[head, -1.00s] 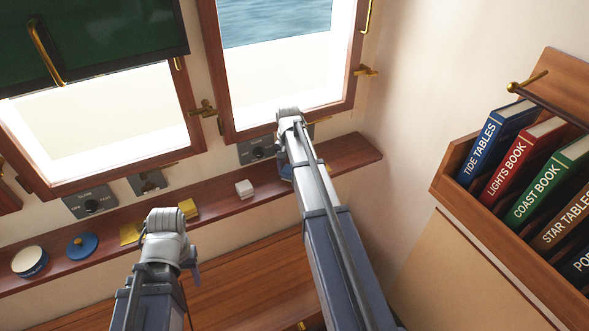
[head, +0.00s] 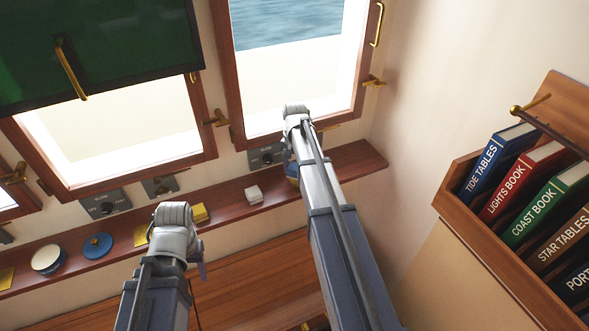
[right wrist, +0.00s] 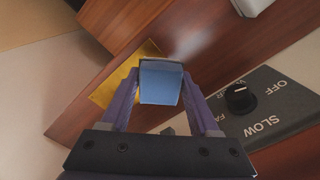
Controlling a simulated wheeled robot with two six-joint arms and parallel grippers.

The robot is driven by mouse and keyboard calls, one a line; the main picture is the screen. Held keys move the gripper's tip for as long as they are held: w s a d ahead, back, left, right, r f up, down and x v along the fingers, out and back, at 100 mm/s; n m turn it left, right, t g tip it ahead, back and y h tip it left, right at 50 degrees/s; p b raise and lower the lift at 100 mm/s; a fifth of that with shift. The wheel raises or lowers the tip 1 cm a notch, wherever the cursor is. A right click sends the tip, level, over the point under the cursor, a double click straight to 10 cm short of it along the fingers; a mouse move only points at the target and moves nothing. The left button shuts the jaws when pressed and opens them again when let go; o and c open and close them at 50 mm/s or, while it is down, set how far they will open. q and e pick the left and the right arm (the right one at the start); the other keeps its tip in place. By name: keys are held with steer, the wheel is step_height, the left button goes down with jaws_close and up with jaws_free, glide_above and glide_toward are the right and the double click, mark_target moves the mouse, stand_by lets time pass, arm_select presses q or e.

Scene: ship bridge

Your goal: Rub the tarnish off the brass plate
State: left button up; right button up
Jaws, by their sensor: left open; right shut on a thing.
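My right gripper (right wrist: 160,88) is shut on a blue block-like pad (right wrist: 161,82). In the right wrist view the pad is over a yellow brass plate (right wrist: 104,92) on the wooden shelf and hides part of it. I cannot tell whether the pad touches the plate. In the head view my right arm reaches to the shelf's right part and hides most of this gripper. My left gripper (head: 203,271) is open and mostly hidden behind its own wrist, in front of the shelf.
A knob panel (right wrist: 262,100) is close to the right gripper. A bookshelf (head: 455,205) stands at right.

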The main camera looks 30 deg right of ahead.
arm_select(q)
steer(key=shift+r+p, duration=0.3)
steer(key=shift+r, duration=0.4)
arm_select(e)
steer(key=shift+r, duration=0.7)
arm_select(q)
steer(key=shift+r, duration=0.1)
arm_select(e)
step_height(320, 180, up, 3)
steer(key=p, duration=0.3)
arm_select(q)
step_height(320, 180, up, 3)
steer(key=shift+f, duration=0.1)
steer(key=shift+a, duration=0.1)
arm_select(e)
steer(key=shift+a, duration=0.1)
